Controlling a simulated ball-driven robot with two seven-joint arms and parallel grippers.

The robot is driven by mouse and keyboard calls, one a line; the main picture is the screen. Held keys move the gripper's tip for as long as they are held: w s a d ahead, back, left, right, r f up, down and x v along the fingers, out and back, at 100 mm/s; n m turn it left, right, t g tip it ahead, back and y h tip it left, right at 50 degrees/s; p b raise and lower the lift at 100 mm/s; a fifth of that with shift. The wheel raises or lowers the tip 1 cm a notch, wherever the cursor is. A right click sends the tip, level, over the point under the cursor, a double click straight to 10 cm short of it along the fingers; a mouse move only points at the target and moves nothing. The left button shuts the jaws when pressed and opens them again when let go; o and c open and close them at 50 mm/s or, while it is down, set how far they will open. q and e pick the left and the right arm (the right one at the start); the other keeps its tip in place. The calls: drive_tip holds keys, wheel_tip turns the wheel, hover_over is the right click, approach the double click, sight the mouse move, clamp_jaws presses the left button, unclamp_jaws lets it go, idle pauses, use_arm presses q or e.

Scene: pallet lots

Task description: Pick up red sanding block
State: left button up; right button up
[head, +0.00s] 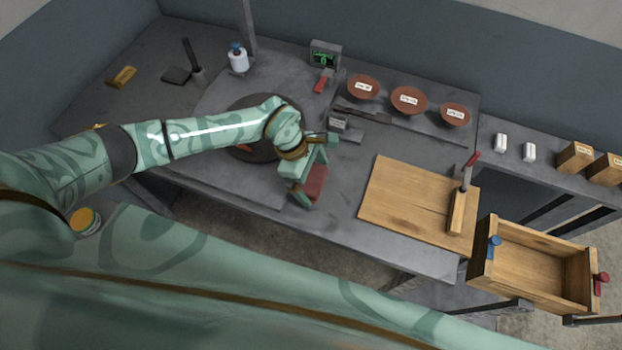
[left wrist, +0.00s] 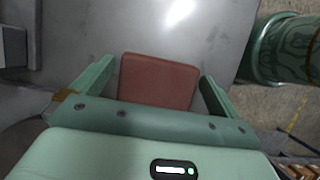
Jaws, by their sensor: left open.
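The red sanding block (head: 316,184) lies on the grey workbench near its front edge. In the left wrist view the block (left wrist: 158,82) is a flat, dull red rectangle between the two fingers. My left gripper (head: 307,190) is over the block and open. The near end of the block is hidden behind the gripper's palm. My right gripper is not in view.
A wooden board (head: 400,205) lies to the right on the bench, with an open wooden drawer box (head: 540,262) beyond. A small grey block (head: 350,135) and several brown bowls (head: 408,100) stand behind. A dark round plate (head: 240,103) lies under my left arm.

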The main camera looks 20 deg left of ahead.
sight(315, 181)
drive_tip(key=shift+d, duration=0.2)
use_arm(q)
drive_tip(key=c, duration=1)
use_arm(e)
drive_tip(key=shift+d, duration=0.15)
use_arm(q)
drive_tip(key=shift+r, duration=0.25)
drive_tip(key=r, duration=0.4)
drive_tip(key=shift+s+d+p, duration=0.25)
drive_tip(key=shift+d+p, duration=0.1)
drive_tip(key=s+d+r, duration=0.4)
drive_tip(key=s+d+r+p, duration=0.1)
drive_tip(key=s+d+r, duration=0.3)
drive_tip(key=s+d, duration=0.1)
drive_tip(key=shift+s+d+r, duration=0.1)
drive_tip(key=shift+s+r, duration=0.1)
drive_tip(key=shift+r, duration=0.05)
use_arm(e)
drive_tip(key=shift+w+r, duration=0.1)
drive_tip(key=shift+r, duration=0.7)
